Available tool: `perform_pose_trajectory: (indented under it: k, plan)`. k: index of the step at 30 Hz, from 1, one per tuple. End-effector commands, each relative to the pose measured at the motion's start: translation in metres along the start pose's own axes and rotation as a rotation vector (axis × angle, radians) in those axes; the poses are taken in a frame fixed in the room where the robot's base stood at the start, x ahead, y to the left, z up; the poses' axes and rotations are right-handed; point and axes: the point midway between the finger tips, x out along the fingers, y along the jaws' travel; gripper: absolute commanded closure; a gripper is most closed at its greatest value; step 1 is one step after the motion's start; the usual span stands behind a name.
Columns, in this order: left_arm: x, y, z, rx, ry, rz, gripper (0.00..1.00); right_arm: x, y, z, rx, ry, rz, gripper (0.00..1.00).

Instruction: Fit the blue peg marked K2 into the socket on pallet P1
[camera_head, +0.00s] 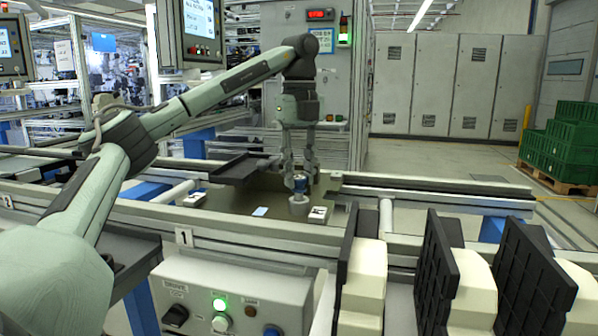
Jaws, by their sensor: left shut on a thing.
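My left gripper (299,170) reaches down over the line, its fingers shut on the blue peg (299,184). A short pale grey cylinder (298,206) is directly below the blue part, in line with it. It looks like the socket, but I cannot tell whether the peg is just above it, touching it or partly inside. The K2 mark is not readable. The cylinder stands on a flat olive-brown plate (235,201), which seems to be pallet P1. My right gripper is not in view.
Small white blocks with dark marks stand left (195,197) and right (318,215) of the cylinder. A light blue card (260,211) lies nearby. Rails edge the line. A control box (230,300) and upright dark panels with cream blocks (437,275) stand in front.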

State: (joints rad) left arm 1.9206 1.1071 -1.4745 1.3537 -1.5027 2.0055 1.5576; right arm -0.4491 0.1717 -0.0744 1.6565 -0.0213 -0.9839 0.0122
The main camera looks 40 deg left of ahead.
Motion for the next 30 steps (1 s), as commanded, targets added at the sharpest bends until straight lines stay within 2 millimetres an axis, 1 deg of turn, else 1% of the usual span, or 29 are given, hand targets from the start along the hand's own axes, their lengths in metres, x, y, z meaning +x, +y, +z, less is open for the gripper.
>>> perform_pose_trajectory:
  k: [19, 30]
  plan:
    - [0.009, 0.000, 0.000, 0.001, 0.000, 0.000, 1.00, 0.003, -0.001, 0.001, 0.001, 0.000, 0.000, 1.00]
    - [0.010, 0.000, 0.000, 0.000, 0.000, 0.000, 1.00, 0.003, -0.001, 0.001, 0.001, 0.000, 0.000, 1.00]
